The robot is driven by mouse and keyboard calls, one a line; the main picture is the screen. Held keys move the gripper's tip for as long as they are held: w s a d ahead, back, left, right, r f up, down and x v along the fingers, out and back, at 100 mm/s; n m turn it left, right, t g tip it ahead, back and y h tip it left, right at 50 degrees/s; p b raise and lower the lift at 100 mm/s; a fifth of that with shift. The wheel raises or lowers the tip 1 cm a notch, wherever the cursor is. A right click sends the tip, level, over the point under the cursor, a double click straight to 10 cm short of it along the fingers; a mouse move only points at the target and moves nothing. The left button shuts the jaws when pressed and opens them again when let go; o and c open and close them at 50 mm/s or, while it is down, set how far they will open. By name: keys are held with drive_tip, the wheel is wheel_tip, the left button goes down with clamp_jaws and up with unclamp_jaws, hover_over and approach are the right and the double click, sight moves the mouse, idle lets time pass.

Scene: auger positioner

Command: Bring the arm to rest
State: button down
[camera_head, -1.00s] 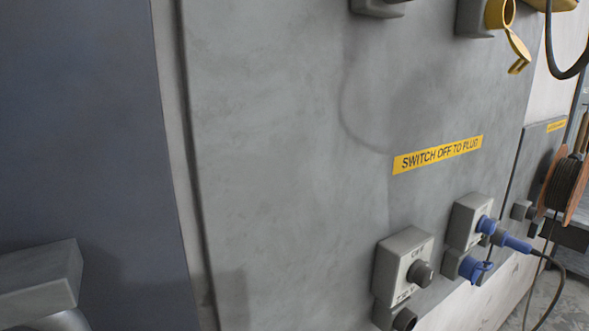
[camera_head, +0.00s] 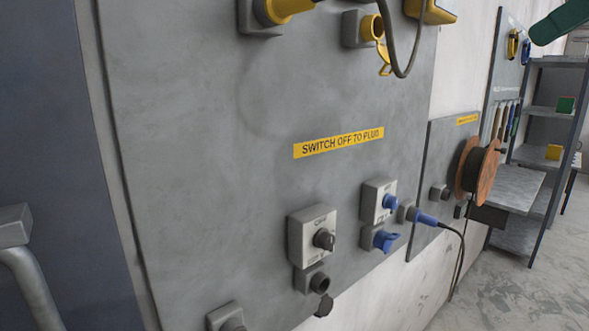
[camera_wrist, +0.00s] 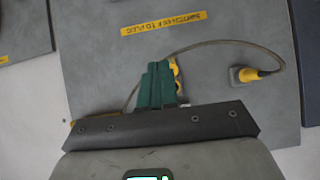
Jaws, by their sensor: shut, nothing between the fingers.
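My gripper (camera_wrist: 155,85) shows in the wrist view, its dark green fingers shut together with nothing between them. The fingers extend over the grey panel, in front of a yellow fitting and a cable, and hide part of both. I cannot tell whether they touch the panel. In the head view a dark green part (camera_head: 560,22) enters at the top right corner; it looks like my gripper's fingers, but most of it is out of frame.
A grey wall panel (camera_head: 200,150) carries a yellow label (camera_head: 338,142), a switch box (camera_head: 312,235), a blue plug (camera_head: 427,219) and yellow connectors (camera_head: 372,28) with a hanging cable. A cable reel (camera_head: 478,170) and shelves (camera_head: 548,112) stand right. Clear floor (camera_head: 560,270) lies lower right.

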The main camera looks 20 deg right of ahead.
drive_tip(key=w+f+m+y, duration=0.1)
drive_tip(key=w+f, duration=0.5)
drive_tip(key=f, duration=0.5)
drive_tip(key=w+f+m+y, duration=0.15)
drive_tip(key=w+f, duration=0.45)
drive_tip(key=f, duration=0.6)
drive_tip(key=w+a+f+m, duration=0.1)
drive_tip(key=a+f, duration=0.2)
drive_tip(key=f, duration=0.4)
drive_tip(key=a+f+m, duration=0.1)
drive_tip(key=a+f, duration=0.2)
drive_tip(key=f, duration=0.4)
drive_tip(key=s+a+f+g+h, duration=0.15)
drive_tip(key=s+a+f, duration=0.3)
drive_tip(key=f, duration=0.45)
drive_tip(key=s+a+f+g+h, duration=0.15)
drive_tip(key=s+a+f, duration=0.3)
drive_tip(key=f, duration=0.55)
drive_tip(key=s+a+f+g, duration=0.25)
drive_tip(key=s+f, duration=0.25)
drive_tip(key=f, duration=0.4)
drive_tip(key=s+f+g+h, duration=0.1)
drive_tip(key=s+f, duration=0.3)
drive_tip(key=s, duration=0.5)
drive_tip(key=s+f+g+h, duration=0.2)
drive_tip(key=s+f, duration=0.2)
drive_tip(key=s, duration=0.5)
drive_tip(key=shift+s+a, duration=0.2)
drive_tip(key=shift+a, duration=0.1)
drive_tip(key=shift+g+h, duration=0.25)
